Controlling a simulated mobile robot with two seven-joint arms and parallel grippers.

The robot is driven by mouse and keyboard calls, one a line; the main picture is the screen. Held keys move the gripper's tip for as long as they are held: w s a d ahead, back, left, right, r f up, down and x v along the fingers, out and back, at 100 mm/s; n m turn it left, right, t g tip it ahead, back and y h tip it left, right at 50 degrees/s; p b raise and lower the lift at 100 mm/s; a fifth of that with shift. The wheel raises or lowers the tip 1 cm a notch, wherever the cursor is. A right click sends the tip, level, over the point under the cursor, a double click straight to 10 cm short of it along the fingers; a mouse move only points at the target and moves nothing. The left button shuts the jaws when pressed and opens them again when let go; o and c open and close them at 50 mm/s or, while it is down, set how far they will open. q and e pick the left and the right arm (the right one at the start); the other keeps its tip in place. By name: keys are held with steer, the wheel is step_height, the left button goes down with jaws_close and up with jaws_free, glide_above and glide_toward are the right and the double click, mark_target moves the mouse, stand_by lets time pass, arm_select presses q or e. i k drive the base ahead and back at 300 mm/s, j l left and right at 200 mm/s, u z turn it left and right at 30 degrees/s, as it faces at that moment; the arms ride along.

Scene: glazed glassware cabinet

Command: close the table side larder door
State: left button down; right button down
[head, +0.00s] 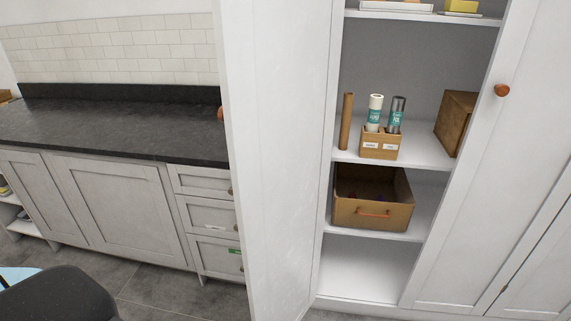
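A tall white larder stands in the middle and right of the head view. Its left door (280,150) stands wide open, swung out towards me, between the counter and the open shelves. A round orange-brown knob (220,114) shows at the door's left edge, partly hidden by it. The larder's right door (480,190) is shut and has a similar knob (502,90). Neither of my grippers is in view.
Shelves hold a wooden caddy (379,149) with two tubes, a brown roll (347,121), a box (457,121) and a drawer-like bin (372,213). They appear inside the shelf edges. A dark counter (110,120) is at left. A dark rounded shape (60,297) fills the lower-left corner.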

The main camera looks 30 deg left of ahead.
mark_target(278, 62)
steer(key=k+j+z, duration=0.15)
steer(key=j, duration=0.3)
steer(key=k+j+z, duration=0.1)
steer(key=j, duration=0.35)
steer(key=j+z, duration=0.15)
steer(key=j, duration=0.3)
steer(key=k+j+z, duration=0.15)
steer(key=j, duration=0.25)
steer(key=j+z, duration=0.25)
steer(key=j, duration=0.65)
steer(key=i+j, duration=0.15)
steer(key=j, duration=0.15)
steer(key=i+j+z, duration=0.1)
steer(key=j, duration=0.25)
steer(key=i, duration=0.05)
